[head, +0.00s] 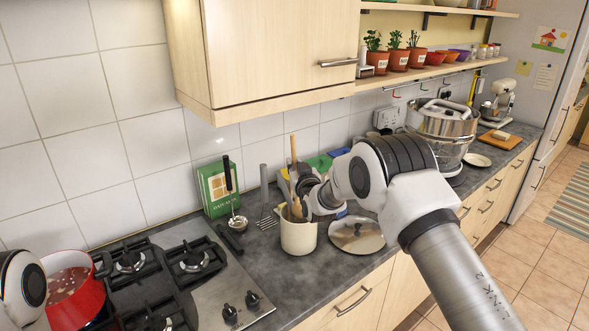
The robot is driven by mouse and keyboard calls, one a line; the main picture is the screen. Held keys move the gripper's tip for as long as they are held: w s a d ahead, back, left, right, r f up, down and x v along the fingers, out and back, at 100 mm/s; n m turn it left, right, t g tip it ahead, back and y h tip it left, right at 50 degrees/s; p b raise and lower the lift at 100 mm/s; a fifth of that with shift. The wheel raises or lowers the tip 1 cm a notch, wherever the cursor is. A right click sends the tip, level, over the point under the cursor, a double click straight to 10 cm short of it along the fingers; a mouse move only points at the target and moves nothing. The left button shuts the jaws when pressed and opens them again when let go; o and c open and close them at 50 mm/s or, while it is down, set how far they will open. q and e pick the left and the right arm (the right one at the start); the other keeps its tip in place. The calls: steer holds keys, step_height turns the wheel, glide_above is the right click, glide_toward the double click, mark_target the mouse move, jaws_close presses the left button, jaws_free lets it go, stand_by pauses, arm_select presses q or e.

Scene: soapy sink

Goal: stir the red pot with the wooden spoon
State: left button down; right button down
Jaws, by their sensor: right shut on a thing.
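The red pot (70,283) stands on the hob at the lower left, with reddish contents and pale bits in it; my left arm covers part of its left side. My right gripper (295,187) is at the crock's mouth, shut on the spoon's handle; the fingers are small and partly hidden among the utensils. Only a joint of my left arm shows at the left edge; its gripper is not in view.
A round metal lid (357,235) lies right of the crock. The wall cabinet (265,50) hangs above the counter.

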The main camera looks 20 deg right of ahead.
steer(key=shift+r+p, duration=0.85)
steer(key=shift+r, duration=2.3)
steer(key=shift+s, duration=0.1)
